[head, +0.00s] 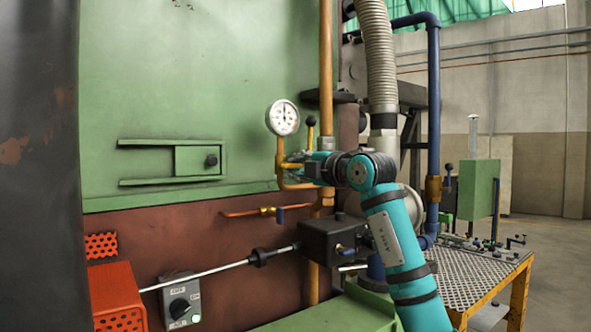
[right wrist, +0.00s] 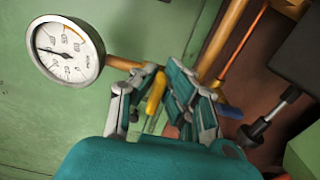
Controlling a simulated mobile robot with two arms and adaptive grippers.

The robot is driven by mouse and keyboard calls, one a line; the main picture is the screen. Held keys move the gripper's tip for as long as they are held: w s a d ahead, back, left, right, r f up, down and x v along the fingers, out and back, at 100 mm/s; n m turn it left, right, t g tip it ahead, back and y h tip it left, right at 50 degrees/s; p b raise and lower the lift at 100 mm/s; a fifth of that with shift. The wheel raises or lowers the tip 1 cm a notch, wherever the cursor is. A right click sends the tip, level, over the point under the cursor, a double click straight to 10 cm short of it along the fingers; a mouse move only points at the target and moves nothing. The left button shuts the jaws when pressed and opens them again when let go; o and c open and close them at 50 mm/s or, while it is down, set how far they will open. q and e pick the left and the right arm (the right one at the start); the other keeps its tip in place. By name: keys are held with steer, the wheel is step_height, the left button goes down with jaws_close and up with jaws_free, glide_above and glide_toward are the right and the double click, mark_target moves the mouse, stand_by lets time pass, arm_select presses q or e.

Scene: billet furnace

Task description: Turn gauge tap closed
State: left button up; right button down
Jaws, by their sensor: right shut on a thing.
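The round white pressure gauge (head: 282,118) stands on a copper pipe against the green furnace wall, and its dial also shows in the right wrist view (right wrist: 66,50). The gauge tap's yellow lever (right wrist: 156,93) sits between the fingers of my right gripper (right wrist: 160,98). In the head view my right gripper (head: 302,167) reaches in from the right to the pipe just below the gauge and is shut on the lever (head: 290,165). The fingers hide part of the lever and the tap body. My left gripper is not in view.
A black-knobbed lever (head: 311,125) stands close to the gauge. A copper pipe with a blue-handled valve (head: 268,211) runs below. A black box (head: 330,238) with a rod and a switch box (head: 182,302) sit lower. A perforated table (head: 465,285) stands right.

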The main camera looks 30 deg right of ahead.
steer(key=shift+w+a+f, duration=0.15)
steer(key=shift+a+f, duration=0.2)
steer(key=shift+f, duration=0.1)
steer(key=c, duration=1.8)
jaws_free()
steer(key=o, duration=0.4)
steer(key=shift+a+r, duration=0.2)
steer(key=shift+r, duration=0.15)
steer(key=shift+o, duration=0.2)
steer(key=shift+s+d, duration=0.1)
steer(key=shift+s, duration=0.1)
steer(key=shift+s+d, duration=0.15)
steer(key=shift+s, duration=0.05)
steer(key=s, duration=1.1)
steer(key=shift+s+d, duration=0.2)
steer(key=shift+s, duration=0.1)
